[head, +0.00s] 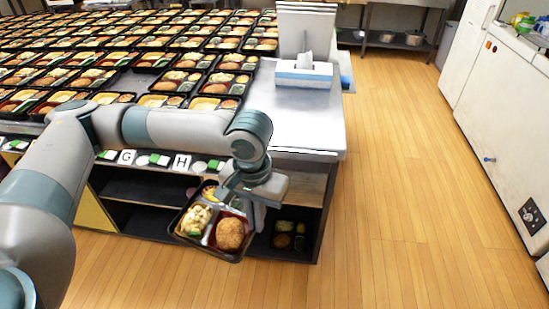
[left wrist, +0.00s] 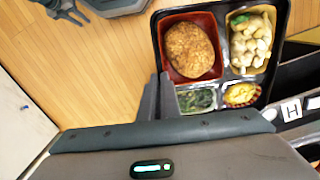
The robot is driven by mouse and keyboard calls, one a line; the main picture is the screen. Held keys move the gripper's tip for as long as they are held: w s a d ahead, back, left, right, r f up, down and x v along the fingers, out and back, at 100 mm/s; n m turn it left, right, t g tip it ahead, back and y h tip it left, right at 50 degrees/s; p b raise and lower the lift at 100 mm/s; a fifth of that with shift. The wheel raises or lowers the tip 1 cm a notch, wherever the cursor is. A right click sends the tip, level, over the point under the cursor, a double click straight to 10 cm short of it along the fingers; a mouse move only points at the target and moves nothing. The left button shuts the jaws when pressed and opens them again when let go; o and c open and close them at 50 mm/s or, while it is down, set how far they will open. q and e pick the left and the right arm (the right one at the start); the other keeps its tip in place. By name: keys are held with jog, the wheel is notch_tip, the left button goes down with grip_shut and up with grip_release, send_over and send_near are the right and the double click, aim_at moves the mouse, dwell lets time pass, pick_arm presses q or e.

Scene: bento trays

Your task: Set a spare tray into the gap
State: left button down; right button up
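My left gripper (head: 245,197) is shut on the rim of a black bento tray (head: 178,232) and holds it tilted in front of the shelf unit, below the counter top. In the left wrist view the fingers (left wrist: 160,95) grip the tray's edge, and the tray (left wrist: 272,75) shows a fried patty in a red compartment, pale chunks, greens and a yellow item. A dark gap (head: 125,82) shows among the rows of trays on the counter. Dark prongs at the top left of the left wrist view may be my right gripper; its state is unclear.
Filled trays (head: 75,58) cover most of the counter. A tissue box (head: 304,75) stands on the bare right end of the counter (head: 300,120). Another tray (head: 290,236) lies in the lower shelf. Lettered labels (head: 181,162) line the front edge. The wooden floor at right is clear.

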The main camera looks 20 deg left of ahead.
pick_arm(q)
jog(key=s+f, duration=0.3)
jog(key=f, duration=0.9)
jog(key=shift+s+f, duration=0.4)
jog(key=shift+a, duration=0.1)
